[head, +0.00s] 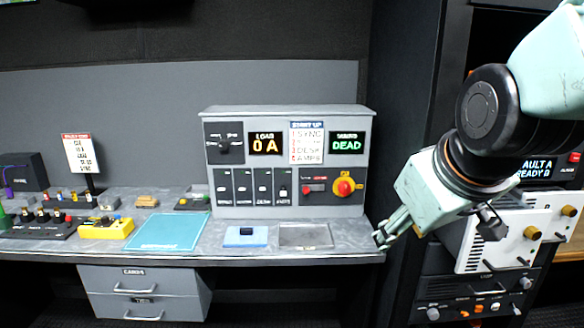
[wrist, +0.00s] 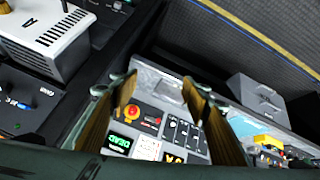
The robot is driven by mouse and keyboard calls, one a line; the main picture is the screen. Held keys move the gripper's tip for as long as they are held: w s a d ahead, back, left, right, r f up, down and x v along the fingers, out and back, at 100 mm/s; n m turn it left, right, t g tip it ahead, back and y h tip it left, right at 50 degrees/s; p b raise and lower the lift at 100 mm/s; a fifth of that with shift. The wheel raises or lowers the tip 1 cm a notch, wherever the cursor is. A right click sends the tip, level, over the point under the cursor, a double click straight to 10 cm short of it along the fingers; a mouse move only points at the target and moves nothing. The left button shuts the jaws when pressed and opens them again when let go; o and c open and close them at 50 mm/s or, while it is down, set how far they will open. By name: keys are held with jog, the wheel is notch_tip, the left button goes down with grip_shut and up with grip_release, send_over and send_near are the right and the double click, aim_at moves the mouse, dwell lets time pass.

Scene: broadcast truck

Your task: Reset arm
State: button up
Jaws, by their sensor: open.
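My gripper (head: 388,235) is at the right end of the grey desk in the head view, just off the right side of the power panel (head: 290,160). It is tilted downward, with nothing between its fingers. In the wrist view my gripper (wrist: 158,90) shows its two fingers spread apart, with the panel's red knob and switches visible between and beyond them. The panel's displays read "0 A" and "DEAD". Its red and yellow rotary knob (head: 344,187) is at the lower right of its face.
The desk (head: 375,256) holds a blue block (head: 246,236), a grey tray (head: 305,236), a teal mat (head: 168,232) and a yellow box (head: 105,228). Drawers (head: 145,290) hang below. A rack with white units (head: 510,235) stands close behind my arm at the right.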

jog(key=s+m+g, duration=0.3)
jog(key=s, duration=2.1)
jog(key=shift+a+m, duration=0.15)
jog(key=shift+m, duration=0.25)
